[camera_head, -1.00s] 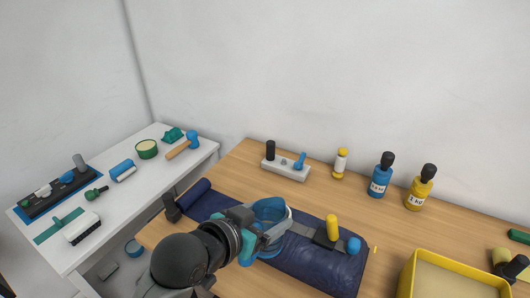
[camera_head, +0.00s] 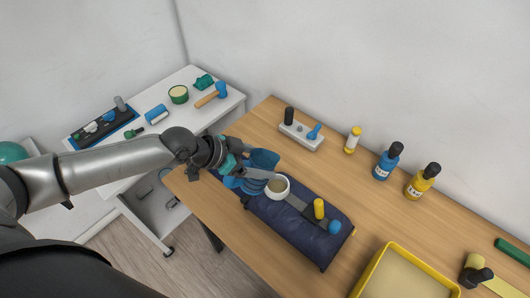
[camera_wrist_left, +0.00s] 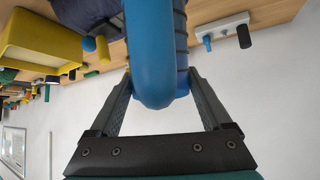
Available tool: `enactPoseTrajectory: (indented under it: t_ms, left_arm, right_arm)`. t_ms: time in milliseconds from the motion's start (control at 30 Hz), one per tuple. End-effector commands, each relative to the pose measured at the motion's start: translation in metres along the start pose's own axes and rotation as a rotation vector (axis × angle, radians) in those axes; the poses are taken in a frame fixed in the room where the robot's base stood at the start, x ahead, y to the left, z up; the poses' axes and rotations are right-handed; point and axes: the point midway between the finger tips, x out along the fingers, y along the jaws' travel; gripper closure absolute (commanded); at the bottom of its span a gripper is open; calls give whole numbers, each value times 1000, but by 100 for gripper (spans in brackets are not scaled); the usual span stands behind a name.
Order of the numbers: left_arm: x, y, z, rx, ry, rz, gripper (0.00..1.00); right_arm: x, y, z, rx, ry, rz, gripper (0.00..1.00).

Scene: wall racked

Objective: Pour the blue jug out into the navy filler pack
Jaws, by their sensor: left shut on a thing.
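The blue jug (camera_head: 262,160) is in my left gripper (camera_head: 238,172), over the far-left part of the navy filler pack (camera_head: 298,228). In the left wrist view the gripper (camera_wrist_left: 157,88) is shut on the jug's thick blue handle (camera_wrist_left: 152,60). A round white-rimmed opening (camera_head: 278,187) with beige inside shows at the pack, just right of the jug. The jug looks tilted, but my wrist hides part of it. I cannot tell whether anything flows out. The pack lies on the wooden table with a grey strip, a yellow knob (camera_head: 319,208) and a blue knob (camera_head: 334,227).
A yellow tray (camera_head: 378,262) is at front right. A white side table (camera_head: 205,115) holds tools.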

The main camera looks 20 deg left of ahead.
Motion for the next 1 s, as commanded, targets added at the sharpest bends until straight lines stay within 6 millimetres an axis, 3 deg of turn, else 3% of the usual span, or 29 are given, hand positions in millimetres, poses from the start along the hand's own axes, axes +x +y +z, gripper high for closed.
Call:
enactPoseTrajectory:
  t_ms: [300,767,833,1000]
  left_arm:
    - [16,0,7,1,-201,0,86]
    - [50,1,27,2,-607,-1,86]
    - [58,0,34,2,-662,-1,86]
    - [53,0,34,0,-672,0,86]
  right_arm:
    - [-19,-6,-2,2,0,-8,8]
    - [-18,-7,-2,0,0,-10,8]
    - [-4,-7,0,0,0,-9,8]
    - [-8,-5,0,-1,-1,-7,8]
